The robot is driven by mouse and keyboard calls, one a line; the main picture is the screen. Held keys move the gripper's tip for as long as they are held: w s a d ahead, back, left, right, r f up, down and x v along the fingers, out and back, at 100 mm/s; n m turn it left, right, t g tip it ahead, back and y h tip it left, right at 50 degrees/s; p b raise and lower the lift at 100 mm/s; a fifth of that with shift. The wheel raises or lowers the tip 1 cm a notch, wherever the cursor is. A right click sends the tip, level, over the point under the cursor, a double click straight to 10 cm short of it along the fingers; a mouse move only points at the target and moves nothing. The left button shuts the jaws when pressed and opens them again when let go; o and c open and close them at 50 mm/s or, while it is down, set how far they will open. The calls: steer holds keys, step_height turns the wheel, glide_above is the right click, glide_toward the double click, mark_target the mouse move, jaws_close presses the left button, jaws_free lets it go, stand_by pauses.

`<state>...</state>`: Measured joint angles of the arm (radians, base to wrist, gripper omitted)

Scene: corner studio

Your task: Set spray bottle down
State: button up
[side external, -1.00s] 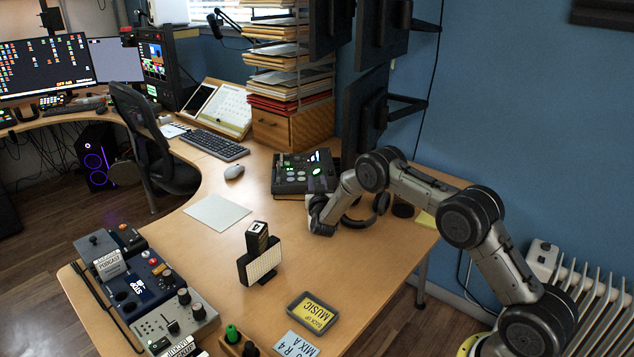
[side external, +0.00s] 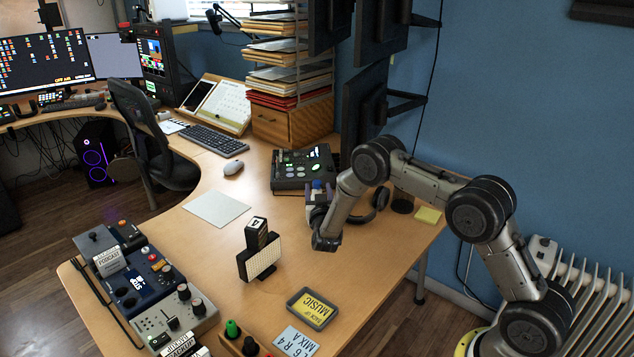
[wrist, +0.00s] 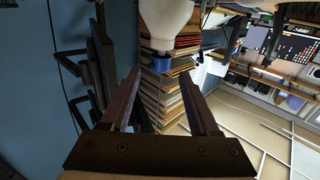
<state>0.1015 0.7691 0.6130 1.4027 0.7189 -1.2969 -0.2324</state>
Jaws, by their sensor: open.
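A white rounded bottle body (wrist: 166,18) with a blue part (wrist: 160,62) shows in the wrist view, cut off by the top edge; it looks like the spray bottle. In the side view a small blue-topped object (side external: 317,187), probably the same bottle, stands on the desk behind my arm, partly hidden. My gripper (wrist: 165,82) is open in the wrist view, with its fingers wide apart and nothing held between them. The bottle lies beyond the fingertips.
A control box (side external: 300,168) and headphones (side external: 378,203) are near the bottle. A light panel (side external: 259,258) stands to the left of my gripper. A small tray (side external: 312,308) lies in front. The white sheet (side external: 216,209) has bare desk around it.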

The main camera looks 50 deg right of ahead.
steer(key=s+a+r+n+y, duration=0.35)
steer(key=a+r+y, duration=0.55)
steer(key=a+r, duration=0.65)
steer(key=s+a+r+n+y, duration=0.25)
steer(key=s+r, duration=0.25)
steer(key=s, duration=0.3)
steer(key=s+a+f+n+g+y, duration=0.1)
steer(key=s+g, duration=0.6)
steer(key=s, duration=2.5)
steer(key=shift+a+n, duration=0.6)
steer(key=shift+n, duration=0.4)
steer(key=shift+w, duration=0.1)
